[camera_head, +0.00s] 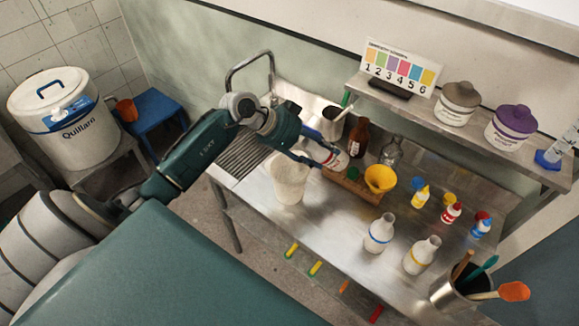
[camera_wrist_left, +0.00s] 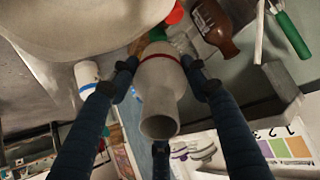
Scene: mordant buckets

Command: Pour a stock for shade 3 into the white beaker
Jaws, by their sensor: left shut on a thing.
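My left gripper (camera_head: 318,160) is shut on a white bottle with a red band (camera_wrist_left: 160,92), which also shows partly behind the fingers in the head view (camera_head: 334,158). The bottle's open neck points toward the bottom of the wrist view. The white beaker (camera_head: 289,180) stands on the steel table, just left of and below the gripper in the head view. A large pale surface at the top left of the wrist view looks like the beaker (camera_wrist_left: 75,25). Two other white bottles stand on the table, one blue-banded (camera_head: 380,232), one yellow-banded (camera_head: 422,255). The numbered shade card (camera_head: 400,66) stands on the shelf. No liquid stream shows.
A yellow funnel (camera_head: 380,179) stands at a brown rack (camera_head: 350,187) right of the beaker. Brown (camera_head: 358,138) and clear (camera_head: 391,152) glass bottles are behind. Small coloured squeeze bottles stand right, near a tool pot (camera_head: 455,295). The table's front middle is clear.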

